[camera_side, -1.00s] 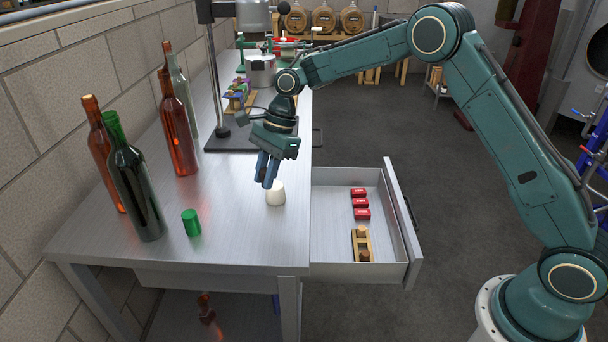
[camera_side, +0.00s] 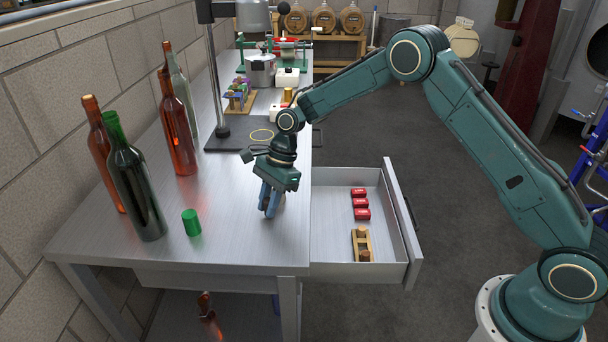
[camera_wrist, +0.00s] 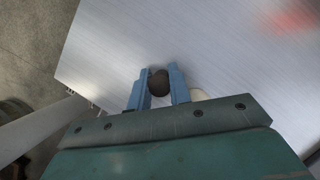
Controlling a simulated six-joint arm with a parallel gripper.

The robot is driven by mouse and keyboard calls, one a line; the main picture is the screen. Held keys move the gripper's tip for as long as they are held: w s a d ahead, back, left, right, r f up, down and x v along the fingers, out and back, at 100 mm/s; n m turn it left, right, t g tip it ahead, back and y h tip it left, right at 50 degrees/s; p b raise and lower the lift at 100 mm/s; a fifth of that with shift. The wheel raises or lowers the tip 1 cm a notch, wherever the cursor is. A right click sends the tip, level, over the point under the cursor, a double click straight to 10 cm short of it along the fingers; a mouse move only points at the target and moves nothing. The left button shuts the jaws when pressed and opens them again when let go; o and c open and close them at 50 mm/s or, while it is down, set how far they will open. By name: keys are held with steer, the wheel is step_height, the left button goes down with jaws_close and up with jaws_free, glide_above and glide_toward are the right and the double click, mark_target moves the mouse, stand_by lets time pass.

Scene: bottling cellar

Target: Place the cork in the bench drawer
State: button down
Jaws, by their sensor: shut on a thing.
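The cork (camera_wrist: 159,83) shows in the wrist view as a dark brown round piece between the two blue fingers of my gripper (camera_wrist: 158,88). In the side view my gripper (camera_side: 270,207) points down at the bench top, near its right edge, and hides the cork there. The gripper is shut on the cork. I cannot tell whether the cork touches the bench. The bench drawer (camera_side: 332,225) stands pulled out to the right of the gripper, with bare floor on its left side.
Several red boxes (camera_side: 360,202) and a wooden rack (camera_side: 361,245) with brown pieces lie in the drawer's right half. A green cap (camera_side: 191,222) and bottles (camera_side: 135,190) stand on the left.

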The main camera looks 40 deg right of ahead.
steer(key=shift+f, duration=0.25)
steer(key=c, duration=1.3)
jaws_free()
steer(key=v, duration=1.2)
steer(key=shift+r, duration=0.2)
